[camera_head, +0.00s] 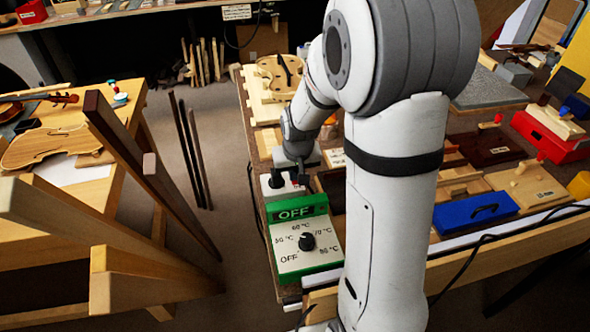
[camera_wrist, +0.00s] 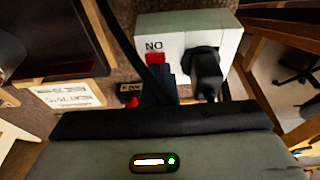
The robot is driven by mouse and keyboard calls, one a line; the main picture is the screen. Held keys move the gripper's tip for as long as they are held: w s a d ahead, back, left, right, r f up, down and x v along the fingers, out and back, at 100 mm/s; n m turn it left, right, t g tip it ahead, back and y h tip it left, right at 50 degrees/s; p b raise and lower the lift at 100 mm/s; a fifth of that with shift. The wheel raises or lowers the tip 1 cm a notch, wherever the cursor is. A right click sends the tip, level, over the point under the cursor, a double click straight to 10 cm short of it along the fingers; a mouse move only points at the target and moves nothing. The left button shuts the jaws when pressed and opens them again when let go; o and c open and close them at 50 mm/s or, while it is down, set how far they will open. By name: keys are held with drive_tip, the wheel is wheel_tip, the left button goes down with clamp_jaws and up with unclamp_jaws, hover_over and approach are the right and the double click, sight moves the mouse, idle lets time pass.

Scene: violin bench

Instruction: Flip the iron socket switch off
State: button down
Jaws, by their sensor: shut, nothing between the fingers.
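The iron socket is a white box (camera_wrist: 184,32) with a black plug (camera_wrist: 203,75) in it, at the top of the wrist view. A red switch (camera_wrist: 155,59) sits beside the plug, with lettering that reads "NO" in this view, likely an upside-down "ON". My gripper (camera_wrist: 158,84) is shut and empty, its dark fingers close to the red switch; I cannot tell whether they touch it. In the head view my gripper (camera_head: 292,174) is down over the white socket box (camera_head: 270,189), hiding much of it.
A green-and-white temperature box (camera_head: 290,262) with an "OFF" display and black dial (camera_head: 306,241) stands just in front of the socket. A violin body (camera_head: 279,72) lies behind on the bench. A blue box (camera_head: 475,211) is at right. A cable hangs at the bench's left edge.

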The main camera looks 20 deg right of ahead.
drive_tip(key=shift+s+f, duration=0.35)
drive_tip(key=shift+s, duration=0.1)
drive_tip(key=p+v, duration=0.1)
drive_tip(key=v, duration=0.7)
drive_tip(key=shift+w+r, duration=0.2)
drive_tip(key=shift+w, duration=0.15)
